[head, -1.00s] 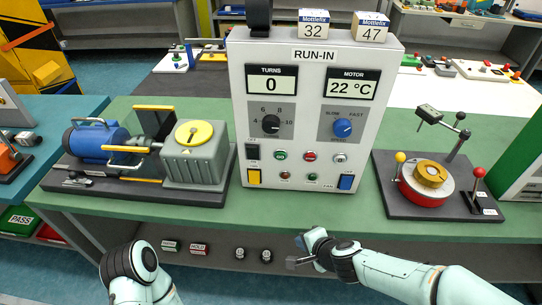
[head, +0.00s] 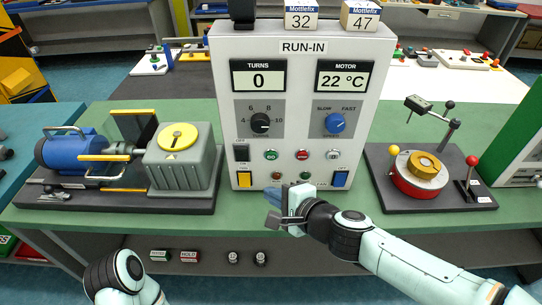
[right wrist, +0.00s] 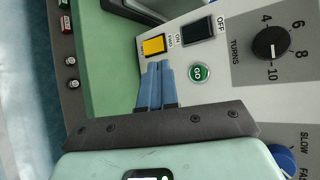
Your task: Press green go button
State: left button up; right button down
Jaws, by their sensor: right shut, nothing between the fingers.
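The green GO button (head: 271,155) is a small round button on the grey-white RUN-IN panel (head: 309,100), left of a red button. It also shows in the right wrist view (right wrist: 199,73), unobstructed. My right gripper (head: 272,208) is in front of the panel's lower edge, below the GO button and apart from it. In the right wrist view its blue fingers (right wrist: 157,85) are closed together with nothing between them, just left of the button in the picture. My left arm shows at the bottom left of the head view, but its gripper is out of view.
Near the GO button are a red button (head: 303,155), a yellow switch (head: 244,179), a black OFF/ON switch (right wrist: 196,30) and a blue switch (head: 340,179). A motor rig (head: 125,160) stands left; a turntable fixture (head: 421,172) stands right.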

aim_at(271, 156)
jog(key=shift+w+p, duration=1.4)
jog(key=shift+w, duration=2.7)
jog(key=shift+w, duration=0.1)
jog(key=shift+w, duration=0.35)
